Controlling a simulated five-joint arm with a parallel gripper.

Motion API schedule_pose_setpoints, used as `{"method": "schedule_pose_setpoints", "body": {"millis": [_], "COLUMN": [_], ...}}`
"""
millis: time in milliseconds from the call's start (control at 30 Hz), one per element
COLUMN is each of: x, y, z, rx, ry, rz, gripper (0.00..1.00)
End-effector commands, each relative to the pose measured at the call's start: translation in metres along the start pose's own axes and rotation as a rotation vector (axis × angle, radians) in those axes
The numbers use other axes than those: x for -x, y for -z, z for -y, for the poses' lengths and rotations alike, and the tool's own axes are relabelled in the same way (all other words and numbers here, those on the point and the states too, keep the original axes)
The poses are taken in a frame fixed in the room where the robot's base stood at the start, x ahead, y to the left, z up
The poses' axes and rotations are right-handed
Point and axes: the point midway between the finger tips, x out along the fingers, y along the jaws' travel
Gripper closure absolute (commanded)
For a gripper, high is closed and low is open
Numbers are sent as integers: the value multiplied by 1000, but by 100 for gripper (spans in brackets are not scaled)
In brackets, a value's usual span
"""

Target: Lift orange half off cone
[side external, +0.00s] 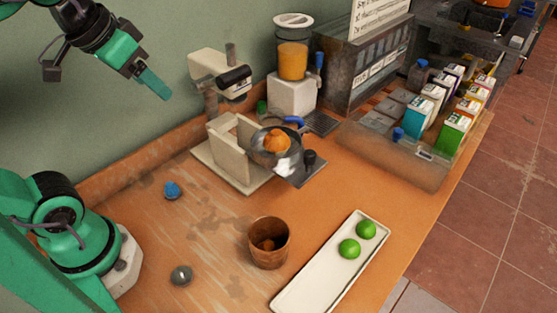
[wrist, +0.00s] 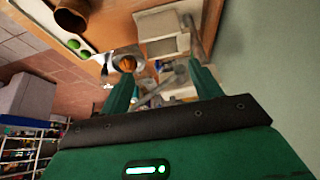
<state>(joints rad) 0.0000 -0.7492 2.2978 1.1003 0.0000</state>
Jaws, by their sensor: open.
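The orange half (side external: 277,140) sits dome up on top of the juicer, over a shiny metal bowl (side external: 284,166). The cone under it is hidden. In the wrist view the orange half (wrist: 127,64) shows small, beyond my fingers and a little left of the middle between them. My gripper (side external: 155,85) is up at the upper left, well apart from the orange half and higher than the counter. In the wrist view its two green fingers (wrist: 160,82) stand wide apart with nothing held between them.
The juicer's beige body and raised arm (side external: 220,72) stand beside the bowl. A brown cup (side external: 268,243), a white tray (side external: 322,278) with two limes, a blue piece (side external: 172,190) and a small grey round item (side external: 181,275) are on the counter. A blender (side external: 292,88) and cartons (side external: 453,132) stand behind.

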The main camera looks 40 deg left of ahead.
Motion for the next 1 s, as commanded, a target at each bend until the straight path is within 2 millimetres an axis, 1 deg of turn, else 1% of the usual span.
{"method": "schedule_pose_setpoints", "body": {"millis": [33,200,433,767,1000], "x": [14,56,100,93,80], "y": [9,31,55,103,142], "z": [0,0,0,-20,-42], "rx": [0,0,0,-186,-344], "ry": [0,0,0,-38,-74], "rz": [-6,-3,-1,121,218], "gripper": [36,36,36,36,36]}}
